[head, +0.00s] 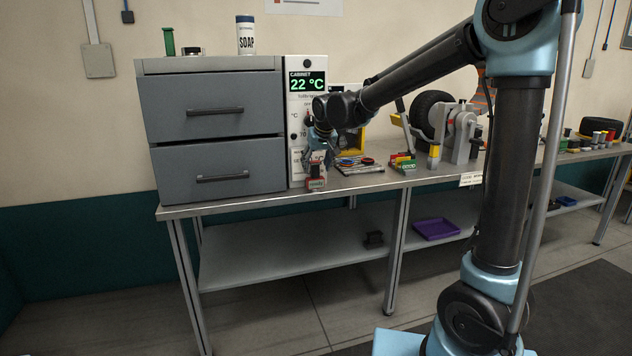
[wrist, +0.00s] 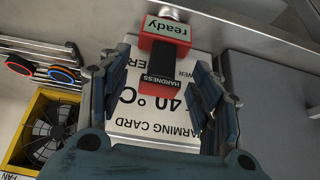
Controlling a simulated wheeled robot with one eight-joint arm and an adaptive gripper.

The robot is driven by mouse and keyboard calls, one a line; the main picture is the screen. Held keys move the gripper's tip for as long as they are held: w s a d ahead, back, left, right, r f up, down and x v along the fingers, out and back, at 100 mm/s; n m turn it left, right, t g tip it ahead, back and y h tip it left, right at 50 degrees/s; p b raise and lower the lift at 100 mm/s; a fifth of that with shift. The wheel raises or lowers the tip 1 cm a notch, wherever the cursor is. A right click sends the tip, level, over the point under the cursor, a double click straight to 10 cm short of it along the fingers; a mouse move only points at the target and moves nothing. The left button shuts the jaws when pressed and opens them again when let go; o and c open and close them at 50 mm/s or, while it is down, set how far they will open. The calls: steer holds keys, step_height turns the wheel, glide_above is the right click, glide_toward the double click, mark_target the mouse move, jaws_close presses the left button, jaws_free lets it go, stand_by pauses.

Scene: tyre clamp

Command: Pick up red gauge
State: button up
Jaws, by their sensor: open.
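The red gauge (head: 316,183) stands at the front edge of the bench, by the cabinet's right side, with a green "ready" display. In the wrist view the red gauge (wrist: 163,54) has a dark "HARDNESS" label and lies between the finger tips, with space on both sides. My gripper (wrist: 160,78) is open and empty, its blue fingers left and right of the gauge. In the head view my gripper (head: 318,148) is just above the gauge, partly hidden by my arm. A white warming card (wrist: 150,122) reading "40 °C" shows behind the gauge.
A grey drawer cabinet (head: 213,127) and a panel reading 22 °C (head: 308,83) stand left and behind. A yellow-framed fan (wrist: 43,128) and ring-ended tools (wrist: 40,70) lie close on the left in the wrist view. A tyre clamp (head: 462,130) stands further right.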

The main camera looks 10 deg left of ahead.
steer(key=shift+w+a+f, duration=0.1)
steer(key=shift+w+f, duration=0.1)
steer(key=shift+f, duration=0.2)
jaws_close()
steer(key=shift+s+r, duration=0.25)
steer(key=shift+r, duration=0.2)
step_height(320, 180, up, 6)
steer(key=s+d, duration=0.5)
steer(key=s, duration=0.3)
steer(key=s+d, duration=0.5)
steer(key=s, duration=0.3)
steer(key=shift+s+d, duration=0.25)
steer(key=shift+s, duration=0.05)
steer(key=shift+r, duration=0.1)
